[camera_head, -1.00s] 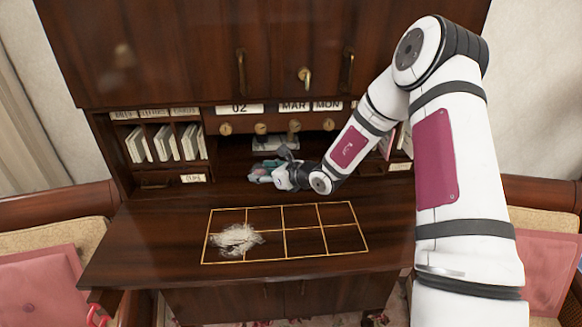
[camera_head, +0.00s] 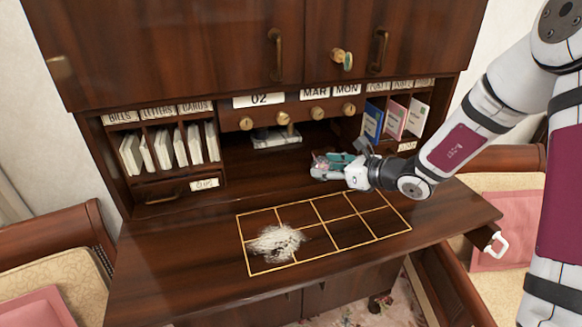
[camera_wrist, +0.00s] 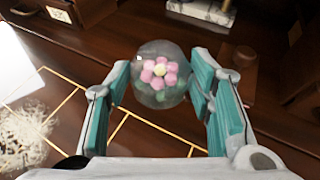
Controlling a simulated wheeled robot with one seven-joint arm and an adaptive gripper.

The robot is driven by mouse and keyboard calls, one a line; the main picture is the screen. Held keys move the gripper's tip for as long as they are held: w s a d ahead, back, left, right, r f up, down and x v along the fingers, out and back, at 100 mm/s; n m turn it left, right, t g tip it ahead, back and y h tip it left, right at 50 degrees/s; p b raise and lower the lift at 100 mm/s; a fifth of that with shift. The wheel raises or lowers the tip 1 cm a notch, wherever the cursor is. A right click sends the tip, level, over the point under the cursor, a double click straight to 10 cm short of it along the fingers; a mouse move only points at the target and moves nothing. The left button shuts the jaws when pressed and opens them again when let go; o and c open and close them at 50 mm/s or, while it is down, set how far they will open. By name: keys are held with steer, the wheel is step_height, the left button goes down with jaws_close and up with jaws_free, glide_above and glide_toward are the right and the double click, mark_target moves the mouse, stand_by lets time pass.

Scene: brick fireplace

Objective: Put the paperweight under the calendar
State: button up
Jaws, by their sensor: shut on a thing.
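In the head view my gripper (camera_head: 338,166) holds the paperweight (camera_head: 321,166) low over the back of the desk, right of and below the calendar. The calendar (camera_head: 260,99) shows 02, MAR and MON plates above a strip of brass knobs. Beneath it is an open recess with a grey-white marbled block (camera_head: 276,139). Whether the ball touches the desktop is unclear.
A gold-lined grid (camera_head: 330,238) on the desktop bears a pale shredded pile (camera_head: 277,243). Divided pigeonholes flank the recess, with white envelopes (camera_head: 165,148) at left and coloured cards (camera_head: 397,118) at right.

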steer(key=a+b, duration=0.1)
steer(key=s+a+n+g+y+b, duration=0.1)
steer(key=a+b, duration=0.1)
steer(key=s+a+f+n+g+b, duration=0.1)
steer(key=shift+s+a+y+b, duration=0.15)
steer(key=shift+y+b, duration=0.15)
steer(key=shift+b, duration=0.05)
steer(key=shift+a, duration=0.3)
glide_above(265, 182)
steer(key=shift+f, duration=0.8)
steer(key=shift+f+p, duration=0.45)
steer(key=shift+f, duration=1.25)
steer(key=shift+f, duration=0.1)
steer(key=o, duration=1.5)
steer(key=shift+f, duration=0.1)
steer(key=shift+o, duration=0.2)
